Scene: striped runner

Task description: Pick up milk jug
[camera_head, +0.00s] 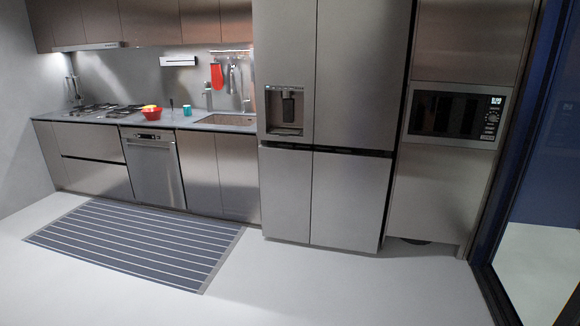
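No milk jug shows in the head view. The large steel fridge (345,190) stands at the middle with all its doors shut, so its inside is hidden. Its upper left door has a dispenser recess (285,110). Neither my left gripper nor my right gripper is in view.
A counter (205,124) left of the fridge holds a red bowl (152,115), a teal cup (187,110), a stove (100,111) and a sink (228,119). A microwave (455,115) sits right of the fridge. A striped runner (135,243) lies on the clear floor (330,285).

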